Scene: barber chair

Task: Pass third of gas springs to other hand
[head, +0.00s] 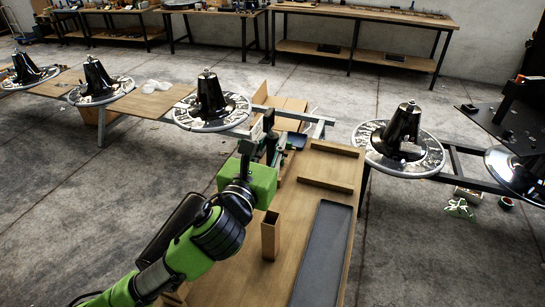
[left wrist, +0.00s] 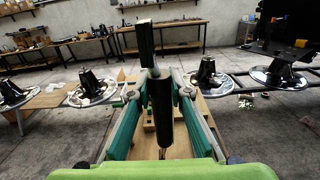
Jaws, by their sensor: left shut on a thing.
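My left gripper (head: 270,148) reaches over the wooden workbench (head: 230,290) from the left and is shut. In the left wrist view the green fingers of this gripper (left wrist: 159,94) are on both sides of a black cylinder, a gas spring (left wrist: 160,112). The spring stands lengthwise between them, its thin rod pointing down in the picture. A dark grey-green block shows just above the spring's upper end. In the head view the held spring is small and partly hidden by the gripper. My right gripper is in neither view. I make out no other gas spring clearly.
A long dark tray (head: 322,250) and an upright wooden box (head: 270,236) are on the workbench. A wooden frame (head: 330,168) is at its far end. Chair bases (head: 210,103) stand on a line behind, with another base (head: 402,145) to the right.

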